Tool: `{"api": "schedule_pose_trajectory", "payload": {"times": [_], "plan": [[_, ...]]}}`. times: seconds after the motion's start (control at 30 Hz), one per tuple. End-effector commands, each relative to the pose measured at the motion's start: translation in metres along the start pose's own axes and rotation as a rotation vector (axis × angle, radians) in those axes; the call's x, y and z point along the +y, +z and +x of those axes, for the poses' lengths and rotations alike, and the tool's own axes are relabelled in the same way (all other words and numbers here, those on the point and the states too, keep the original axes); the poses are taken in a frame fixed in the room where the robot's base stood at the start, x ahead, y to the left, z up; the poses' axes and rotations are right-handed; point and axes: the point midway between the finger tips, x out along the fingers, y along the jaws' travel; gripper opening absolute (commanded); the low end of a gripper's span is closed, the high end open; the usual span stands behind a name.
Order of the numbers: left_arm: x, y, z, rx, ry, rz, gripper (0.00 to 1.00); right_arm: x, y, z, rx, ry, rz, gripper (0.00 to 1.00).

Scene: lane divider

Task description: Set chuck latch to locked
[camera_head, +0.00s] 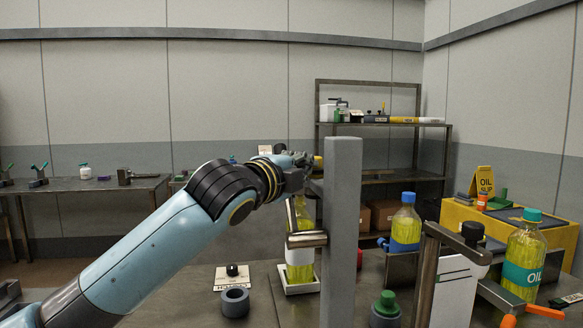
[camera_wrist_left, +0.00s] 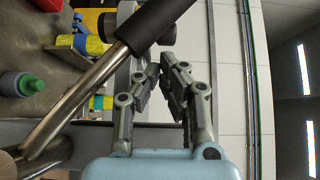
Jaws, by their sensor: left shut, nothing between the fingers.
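My left gripper (camera_head: 302,162) is beside the upper part of a grey upright post (camera_head: 343,230) in the head view, partly hidden by its own wrist. In the left wrist view its two fingers (camera_wrist_left: 162,66) are close together, shut, with nothing held. A metal lever (camera_wrist_left: 75,108) with a black handle (camera_wrist_left: 155,22) crosses that view just beyond the fingertips; I cannot tell whether they touch it. No part is clearly labelled as the chuck latch, so I cannot tell whether this lever is it or how it is set. My right gripper is out of view.
Oil bottles (camera_head: 405,228) (camera_head: 524,255) stand right of the post, and another (camera_head: 300,262) is behind a metal bracket (camera_head: 307,239). A metal frame with a black knob (camera_head: 472,231) is at right. A grey ring (camera_head: 235,302) lies on the bench. A shelf (camera_head: 385,124) stands behind.

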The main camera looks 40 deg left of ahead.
Motion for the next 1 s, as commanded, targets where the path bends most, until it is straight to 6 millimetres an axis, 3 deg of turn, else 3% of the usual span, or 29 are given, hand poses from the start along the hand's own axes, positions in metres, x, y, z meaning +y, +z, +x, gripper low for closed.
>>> {"api": "schedule_pose_trajectory", "payload": {"times": [0.13,0.47,0.7,1.0], "plan": [[0.0,0.0,0.01,0.0,0.0,-0.001,0.0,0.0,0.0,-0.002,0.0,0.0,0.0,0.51],[0.0,0.0,0.011,0.001,0.0,0.0,0.0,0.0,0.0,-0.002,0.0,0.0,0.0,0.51],[-0.002,0.016,0.021,-0.001,0.001,0.004,0.0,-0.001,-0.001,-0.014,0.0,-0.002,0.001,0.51],[0.001,0.016,0.021,-0.002,0.002,0.002,0.0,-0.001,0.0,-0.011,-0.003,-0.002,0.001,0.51]]}}
